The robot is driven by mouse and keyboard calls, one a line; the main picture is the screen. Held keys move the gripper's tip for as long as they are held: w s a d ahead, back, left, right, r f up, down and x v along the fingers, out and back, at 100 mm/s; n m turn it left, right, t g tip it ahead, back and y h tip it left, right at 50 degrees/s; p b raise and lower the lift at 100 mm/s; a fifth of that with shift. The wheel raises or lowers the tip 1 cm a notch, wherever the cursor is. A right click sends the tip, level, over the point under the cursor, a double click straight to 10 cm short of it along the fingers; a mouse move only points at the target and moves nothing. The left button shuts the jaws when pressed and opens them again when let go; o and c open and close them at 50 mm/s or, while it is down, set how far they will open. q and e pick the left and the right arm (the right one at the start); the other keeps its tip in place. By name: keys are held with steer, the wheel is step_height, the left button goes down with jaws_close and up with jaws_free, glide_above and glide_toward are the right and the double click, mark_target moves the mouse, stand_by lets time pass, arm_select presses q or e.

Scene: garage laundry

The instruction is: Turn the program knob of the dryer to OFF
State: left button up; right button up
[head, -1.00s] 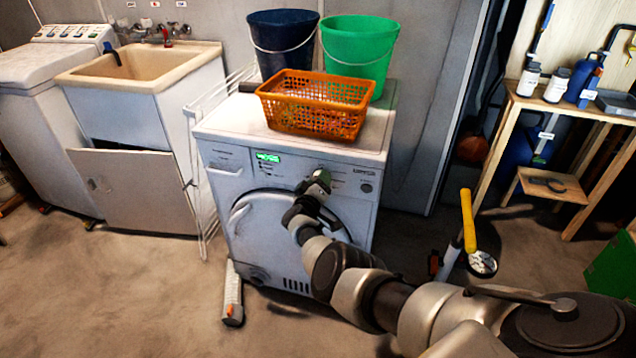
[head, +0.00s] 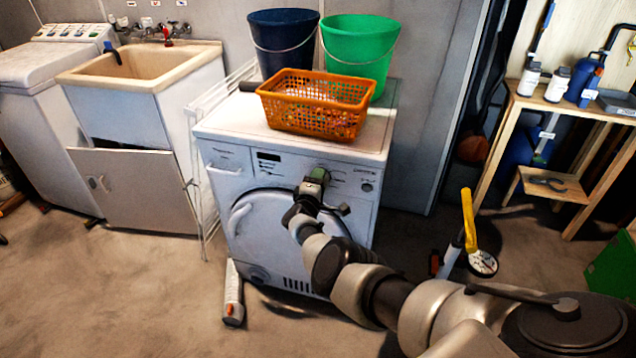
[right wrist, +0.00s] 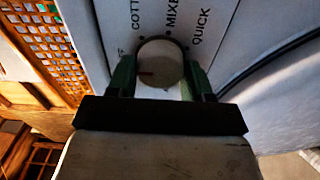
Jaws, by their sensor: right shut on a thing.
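The white dryer (head: 228,180) stands in the middle of the head view, its round door facing me. Its small display (head: 268,157) is dark. My right gripper (head: 317,176) is at the control panel and hides the knob in the head view. In the right wrist view the round, pale program knob (right wrist: 163,57) sits between the two green fingers, which are shut on its sides. A red mark on the knob points left in that view. The labels COTT, MIXE and QUICK show around it; a label at left is mostly hidden. My left gripper is not in view.
An orange basket (head: 315,115), a dark blue bucket (head: 283,45) and a green bucket (head: 358,55) stand on the dryer. A sink cabinet (head: 135,185) is to the left, a wooden shelf (head: 520,105) to the right.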

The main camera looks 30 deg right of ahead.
stand_by(0.3)
steer(key=o, duration=0.9)
steer(key=shift+d, duration=0.1)
steer(key=p+v, duration=0.6)
steer(key=v, duration=0.5)
